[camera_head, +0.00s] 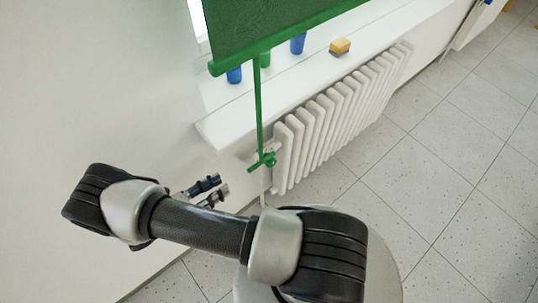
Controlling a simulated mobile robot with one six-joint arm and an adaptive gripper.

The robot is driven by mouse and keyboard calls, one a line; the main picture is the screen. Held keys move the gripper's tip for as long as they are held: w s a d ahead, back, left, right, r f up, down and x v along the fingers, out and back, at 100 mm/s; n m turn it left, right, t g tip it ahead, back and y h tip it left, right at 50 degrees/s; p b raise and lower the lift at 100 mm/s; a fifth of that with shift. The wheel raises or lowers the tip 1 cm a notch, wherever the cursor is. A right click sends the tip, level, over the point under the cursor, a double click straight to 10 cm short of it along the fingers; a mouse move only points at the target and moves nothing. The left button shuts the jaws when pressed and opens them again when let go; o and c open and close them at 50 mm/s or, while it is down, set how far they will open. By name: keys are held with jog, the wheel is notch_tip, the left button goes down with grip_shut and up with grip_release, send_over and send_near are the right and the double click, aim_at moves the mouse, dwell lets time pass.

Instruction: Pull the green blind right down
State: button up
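The green blind (255,22) hangs at the top of the view, in front of the window. Its green bottom bar (290,37) is above the window sill. A thin green pull rod (258,105) hangs from the bar and ends in a green cross-shaped handle (264,161) beside the radiator's near end. My gripper (221,184) is to the left of and a little below the handle in the picture, apart from it. Its two fingers show a gap between them, with nothing seen in it. My arm hides part of the gripper's base.
The white sill (225,122) bears blue cups (298,44), another blue cup (234,75), a green cup (265,59) and a yellow-brown sponge-like block (340,46). A white radiator (340,110) stands below. The tiled floor (440,160) at right is clear.

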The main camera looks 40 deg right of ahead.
aim_at(259, 163)
jog(key=shift+n+t+h, duration=0.4)
jog(key=shift+n+t, duration=0.1)
jog(key=shift+n, duration=0.1)
jog(key=d, duration=0.6)
jog(key=d+f+b, duration=0.1)
jog(key=d, duration=0.5)
jog(key=d+f, duration=0.1)
jog(key=d, duration=0.5)
jog(key=shift+f+b, duration=0.15)
jog(key=shift+b, duration=0.15)
jog(key=shift+c, duration=0.4)
grip_shut()
